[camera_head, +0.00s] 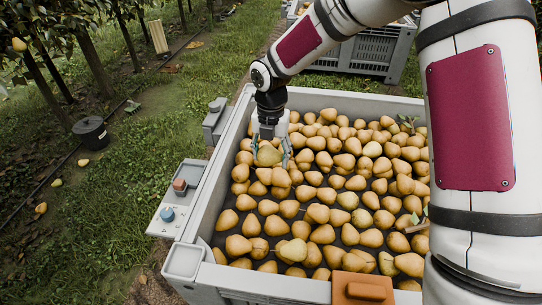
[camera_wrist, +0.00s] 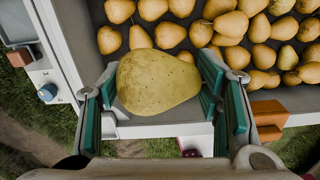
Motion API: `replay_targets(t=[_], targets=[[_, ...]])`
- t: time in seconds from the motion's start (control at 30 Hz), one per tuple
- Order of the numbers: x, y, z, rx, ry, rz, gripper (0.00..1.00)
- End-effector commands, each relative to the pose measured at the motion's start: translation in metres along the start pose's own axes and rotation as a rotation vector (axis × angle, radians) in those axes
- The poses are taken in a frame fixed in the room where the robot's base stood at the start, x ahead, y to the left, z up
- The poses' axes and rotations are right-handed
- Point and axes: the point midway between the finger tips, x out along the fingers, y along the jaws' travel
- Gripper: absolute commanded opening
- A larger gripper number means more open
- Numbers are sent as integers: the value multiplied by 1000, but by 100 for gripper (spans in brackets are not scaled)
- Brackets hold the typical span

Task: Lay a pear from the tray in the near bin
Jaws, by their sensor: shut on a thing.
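My gripper (camera_head: 271,150) is shut on a yellow-green speckled pear (camera_head: 268,155). In the wrist view the held pear (camera_wrist: 157,80) sits between the teal finger pads of my gripper (camera_wrist: 158,92). The near bin (camera_head: 222,190) is a large grey crate with many golden pears inside. My gripper is over its left side, with the held pear just above or among the pears there; the head view does not show whether they touch. The bin's grey rim (camera_wrist: 165,131) also shows in the wrist view. I cannot make out a tray of pears for certain.
An orange block (camera_head: 362,289) is on the near rim. A second grey crate (camera_head: 370,52) stands behind. A black bucket (camera_head: 91,132) and fallen pears lie on the grass.

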Motion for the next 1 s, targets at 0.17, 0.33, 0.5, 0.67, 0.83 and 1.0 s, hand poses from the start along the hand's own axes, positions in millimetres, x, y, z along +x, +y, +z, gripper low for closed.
replay_targets(t=[0.17, 0.33, 0.5, 0.67, 0.83, 1.0], targets=[[10, 0, 0, -1, 0, -1, 27], [28, 0, 0, -1, 1, -1, 27], [49, 0, 0, -1, 0, 0, 27], [68, 0, 0, 0, 0, -1, 27], [87, 0, 0, 1, 0, -1, 27], [98, 0, 0, 1, 0, 0, 27]])
